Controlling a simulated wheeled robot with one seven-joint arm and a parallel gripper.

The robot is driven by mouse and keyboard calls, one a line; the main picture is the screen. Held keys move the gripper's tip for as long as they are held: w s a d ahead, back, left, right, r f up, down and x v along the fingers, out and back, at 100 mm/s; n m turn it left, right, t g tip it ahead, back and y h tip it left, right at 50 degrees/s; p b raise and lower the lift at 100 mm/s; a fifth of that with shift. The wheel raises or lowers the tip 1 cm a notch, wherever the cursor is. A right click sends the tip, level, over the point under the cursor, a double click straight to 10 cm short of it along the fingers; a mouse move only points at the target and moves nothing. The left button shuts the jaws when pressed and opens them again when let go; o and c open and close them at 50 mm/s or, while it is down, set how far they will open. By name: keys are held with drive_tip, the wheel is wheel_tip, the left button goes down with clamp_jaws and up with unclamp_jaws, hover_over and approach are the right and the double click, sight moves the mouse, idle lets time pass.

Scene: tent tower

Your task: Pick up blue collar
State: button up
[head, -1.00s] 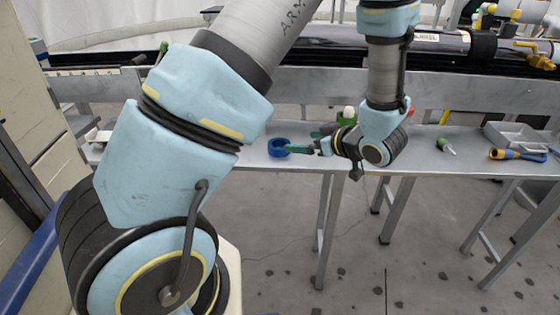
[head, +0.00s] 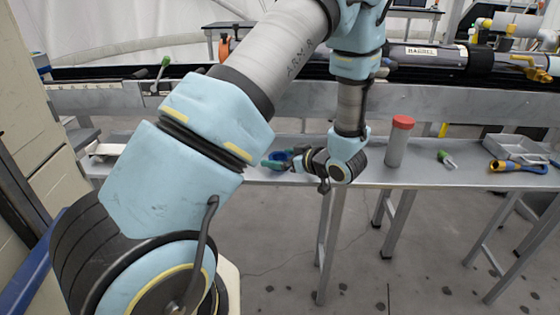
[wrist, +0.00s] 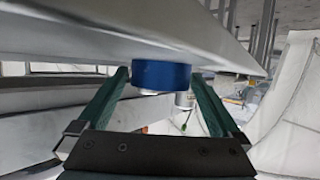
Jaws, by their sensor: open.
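The blue collar (head: 284,154) sits on the grey bench in the head view, partly covered by the green fingers of my gripper (head: 275,161). In the wrist view, which shows the bench upside down, the collar (wrist: 161,74) appears centred between the two green fingertips of my gripper (wrist: 160,76). The fingers are spread, with gaps on both sides of the collar. I cannot tell how far the collar lies between them in depth.
A rail with a dark tube (head: 428,56) runs behind.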

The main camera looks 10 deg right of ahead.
drive_tip(key=shift+w+a+f, duration=0.1)
drive_tip(key=shift+w, duration=0.1)
drive_tip(key=c, duration=1.4)
